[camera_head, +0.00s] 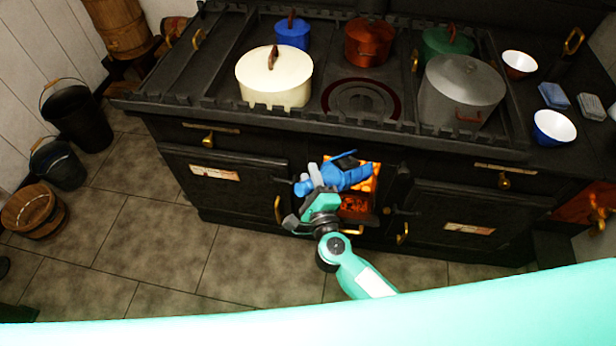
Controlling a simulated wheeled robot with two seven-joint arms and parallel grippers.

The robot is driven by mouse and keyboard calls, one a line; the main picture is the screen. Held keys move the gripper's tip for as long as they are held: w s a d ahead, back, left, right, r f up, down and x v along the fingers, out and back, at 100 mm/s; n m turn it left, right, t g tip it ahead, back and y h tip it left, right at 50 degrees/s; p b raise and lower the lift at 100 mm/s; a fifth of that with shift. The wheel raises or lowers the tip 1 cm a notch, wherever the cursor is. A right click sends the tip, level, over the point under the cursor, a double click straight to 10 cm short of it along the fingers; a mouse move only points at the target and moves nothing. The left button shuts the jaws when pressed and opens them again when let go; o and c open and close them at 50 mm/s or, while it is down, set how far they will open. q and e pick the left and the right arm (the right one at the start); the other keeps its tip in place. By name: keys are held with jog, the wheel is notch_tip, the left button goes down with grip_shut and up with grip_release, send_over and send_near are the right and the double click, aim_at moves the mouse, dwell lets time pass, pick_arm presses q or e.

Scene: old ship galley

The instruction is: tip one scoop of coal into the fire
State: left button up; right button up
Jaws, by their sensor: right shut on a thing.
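A blue scoop (349,178) is in front of the stove's open firebox, its body partly covering the opening. A dark lump, which looks like coal, shows at the top of the scoop (346,160). The fire (355,203) glows orange behind and below the scoop. My right gripper (315,177) is shut on the scoop near its handle end, left of the opening. I cannot tell how far the scoop reaches inside. My left gripper is not in view.
The black stove (240,226) carries a cream pot (272,82), a grey pot (460,88) and several smaller pots above the firebox. Bowls stand at the right. Black buckets (80,118) and a wooden tub (33,212) stand at the left. The tiled floor between is clear.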

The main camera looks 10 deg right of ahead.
jog(key=shift+w+d+r+m+p, duration=0.1)
jog(key=shift+d+r+m+p, duration=0.1)
jog(key=shift+r+p, duration=0.3)
jog(key=shift+w+d+r+m+p, duration=0.1)
jog(key=shift+r+m+p, duration=0.1)
jog(key=shift+r+p, duration=0.25)
jog(key=r+p, duration=0.1)
jog(key=d+r+m+g+p, duration=0.1)
jog(key=p, duration=0.1)
jog(key=shift+w, duration=0.35)
jog(key=w+d+r+m+p, duration=0.1)
jog(key=d+p, duration=0.1)
jog(key=p, duration=0.3)
jog(key=w+d+r+m+g+p, duration=0.1)
jog(key=d+m+p, duration=0.1)
jog(key=p, duration=0.2)
jog(key=w+d+r+m+g+p, duration=0.1)
jog(key=w+d+p, duration=0.1)
jog(key=p, duration=0.3)
jog(key=shift+w+d+r+m+y+p, duration=0.1)
jog(key=shift+r+m+y+p, duration=0.2)
jog(key=shift+r+y+p, duration=0.1)
jog(key=shift+w+d+r+m+g+p, duration=0.1)
jog(key=shift+w+d+m+g+p, duration=0.25)
jog(key=shift+p, duration=0.35)
jog(key=shift+s+d, duration=0.1)
jog(key=shift+d, duration=0.05)
